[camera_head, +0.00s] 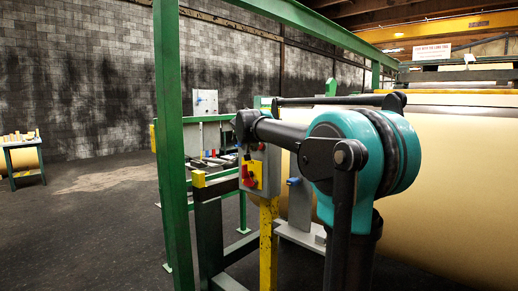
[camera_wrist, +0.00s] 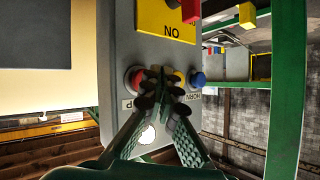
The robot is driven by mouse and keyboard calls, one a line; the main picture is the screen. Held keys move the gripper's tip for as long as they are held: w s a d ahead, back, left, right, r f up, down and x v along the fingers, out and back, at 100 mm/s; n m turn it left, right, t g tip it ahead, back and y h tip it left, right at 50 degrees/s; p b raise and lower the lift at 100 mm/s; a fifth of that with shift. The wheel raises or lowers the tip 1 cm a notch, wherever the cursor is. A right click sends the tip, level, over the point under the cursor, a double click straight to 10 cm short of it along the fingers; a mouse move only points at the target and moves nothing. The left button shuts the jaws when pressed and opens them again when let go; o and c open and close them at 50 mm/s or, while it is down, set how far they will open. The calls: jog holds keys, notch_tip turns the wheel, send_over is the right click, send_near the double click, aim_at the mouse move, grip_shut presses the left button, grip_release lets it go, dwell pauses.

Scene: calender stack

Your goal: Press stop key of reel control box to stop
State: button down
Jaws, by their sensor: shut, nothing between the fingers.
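The grey reel control box (camera_wrist: 118,45) fills the middle of the wrist view, seen turned over. On it are a red stop key (camera_wrist: 133,79) beside a label ending in "P", a blue key (camera_wrist: 197,79) labelled HORN, a yellow key (camera_wrist: 180,76) and a pale key (camera_wrist: 147,133). My gripper (camera_wrist: 160,88) is shut and empty, its fingertips in front of the panel between the red and blue keys, overlapping the red key's right edge. I cannot tell whether they touch it. In the head view the control box (camera_head: 268,158) shows behind my arm; my fingers cannot be made out there.
A yellow plate (camera_wrist: 165,15) with a red rotary switch (camera_wrist: 190,10) is on the same box. A green post (camera_head: 170,140) stands left of the box, and a large cream roll (camera_head: 460,185) is at the right. Open floor (camera_head: 100,215) lies at the left.

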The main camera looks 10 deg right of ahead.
jog(key=shift+s+a, duration=0.75)
jog(key=shift+a, duration=0.3)
jog(key=shift+s+a, duration=0.75)
jog(key=shift+a, duration=0.25)
jog(key=s+d+f+n+g, duration=0.15)
jog(key=s+d+f, duration=0.25)
jog(key=s+f, duration=0.65)
jog(key=s+d+f+n+g, duration=0.1)
jog(key=s+d+f+g, duration=0.2)
jog(key=s+f, duration=0.75)
jog(key=s+a+f+n+g+y, duration=0.1)
jog(key=s+f+n+g+y, duration=0.2)
jog(key=s+f, duration=1.6)
notch_tip(320, 180, down, 4)
jog(key=shift+a+r, duration=0.2)
jog(key=shift+a, duration=0.1)
